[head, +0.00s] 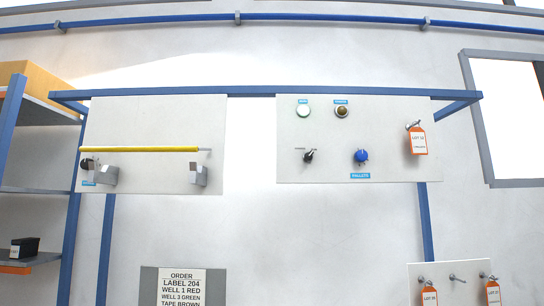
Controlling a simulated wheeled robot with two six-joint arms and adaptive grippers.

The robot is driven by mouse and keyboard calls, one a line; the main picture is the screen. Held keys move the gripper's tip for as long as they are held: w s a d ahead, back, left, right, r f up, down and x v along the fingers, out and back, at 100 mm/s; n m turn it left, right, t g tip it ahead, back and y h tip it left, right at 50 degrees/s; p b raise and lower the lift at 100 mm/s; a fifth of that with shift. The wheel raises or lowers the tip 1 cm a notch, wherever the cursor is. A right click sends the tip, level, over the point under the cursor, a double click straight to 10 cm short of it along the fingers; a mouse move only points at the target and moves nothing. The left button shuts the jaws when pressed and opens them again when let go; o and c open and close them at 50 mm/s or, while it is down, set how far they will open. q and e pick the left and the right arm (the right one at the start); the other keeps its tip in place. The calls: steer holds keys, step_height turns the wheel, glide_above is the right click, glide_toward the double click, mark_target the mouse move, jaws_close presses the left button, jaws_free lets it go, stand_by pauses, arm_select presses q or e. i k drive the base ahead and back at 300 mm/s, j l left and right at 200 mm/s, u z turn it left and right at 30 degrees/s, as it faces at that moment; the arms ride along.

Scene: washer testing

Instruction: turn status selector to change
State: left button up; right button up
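The right white panel (390,115) carries two turnable-looking controls. One is a small black selector (308,156) with its handle tilted and a small mark at its upper left. The other is a blue knob (361,156) above a blue label reading PALLETS (360,176). I cannot read any label that says status or change, so I cannot tell for sure which control is the status selector. Above them are a white round button (303,111) and a brown round button or lamp (342,111), each under a small blue label. Neither of my grippers shows.
The left panel (150,115) holds a yellow bar (138,149) and grey brackets (198,174). An orange-and-white lot tag (418,142) hangs at the right panel's edge. An order sign (181,288) and a tagged hook board (452,270) are below.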

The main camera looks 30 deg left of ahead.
mark_target(308, 156)
steer(key=j+u, duration=0.2)
steer(key=u, duration=0.25)
steer(key=i+j+u, duration=0.1)
steer(key=u, duration=0.35)
steer(key=i+j+u, duration=0.1)
steer(key=u, duration=0.35)
steer(key=i+j, duration=0.05)
steer(key=j, duration=0.05)
